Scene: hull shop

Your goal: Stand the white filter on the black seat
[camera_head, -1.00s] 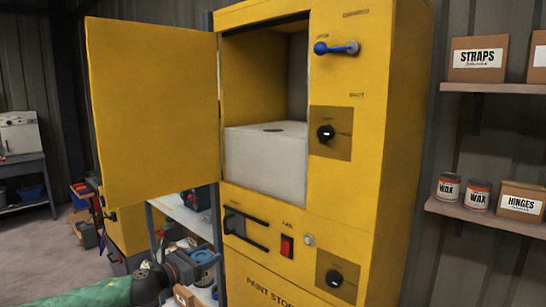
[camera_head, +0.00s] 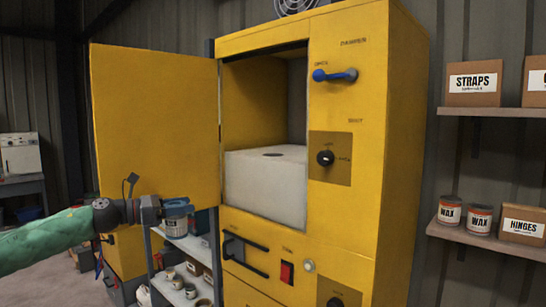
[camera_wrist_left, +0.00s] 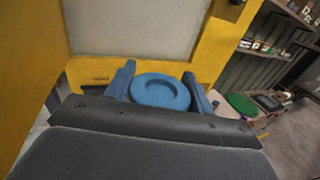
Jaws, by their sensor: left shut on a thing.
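My left gripper (camera_head: 176,208) is shut on a round, can-like thing (camera_head: 177,226) with a blue top and a paler band on its side. In the left wrist view, between the fingers (camera_wrist_left: 163,92), its top is a blue ring with a sunken middle (camera_wrist_left: 160,90). I cannot make out a plainly white filter; this held thing may be it. It is held upright in front of the open door, left of the cabinet opening. A dark round spot (camera_head: 273,154), perhaps the black seat, lies on top of the white block (camera_head: 262,188) inside the cabinet. My right gripper is out of view.
The yellow cabinet (camera_head: 345,220) has its door (camera_head: 150,125) swung open to the left. Its compartment is free above the white block. A blue lever (camera_head: 335,75) and knobs stick out on its front. A shelf with several jars (camera_head: 172,279) stands below my left gripper.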

